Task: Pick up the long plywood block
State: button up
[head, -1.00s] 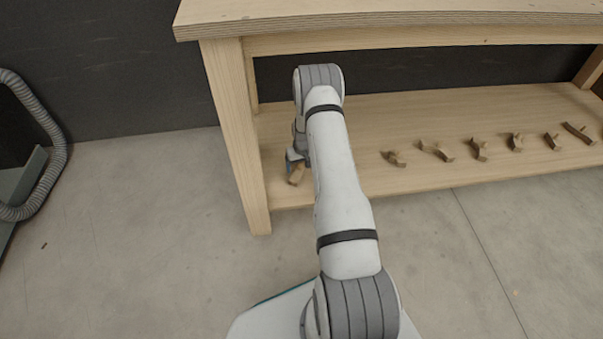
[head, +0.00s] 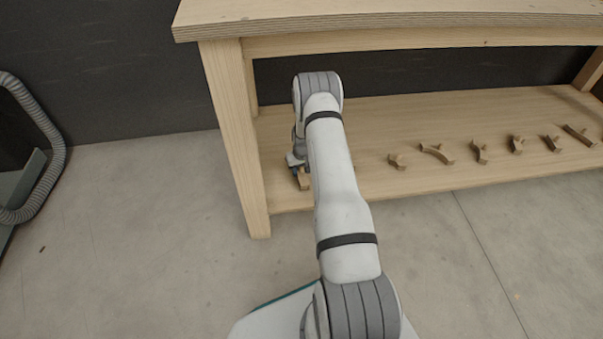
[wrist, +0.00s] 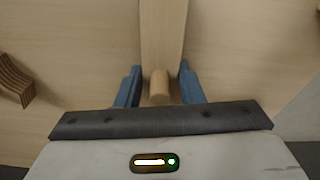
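In the head view the block (head: 303,180) shows partly at the left end of the lower shelf, under my gripper (head: 297,163), mostly hidden by my arm.
Several other pegged wooden forms stand in a row to the right on the lower shelf (head: 400,107), including a curved one (head: 437,153) and a longer one (head: 581,135). A striped plywood piece (wrist: 14,80) lies left in the wrist view. The bench leg (head: 238,140) is close left; the bench top (head: 390,22) is overhead.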

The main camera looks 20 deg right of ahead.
jog(key=c, duration=0.5)
jog(key=shift+o, duration=0.2)
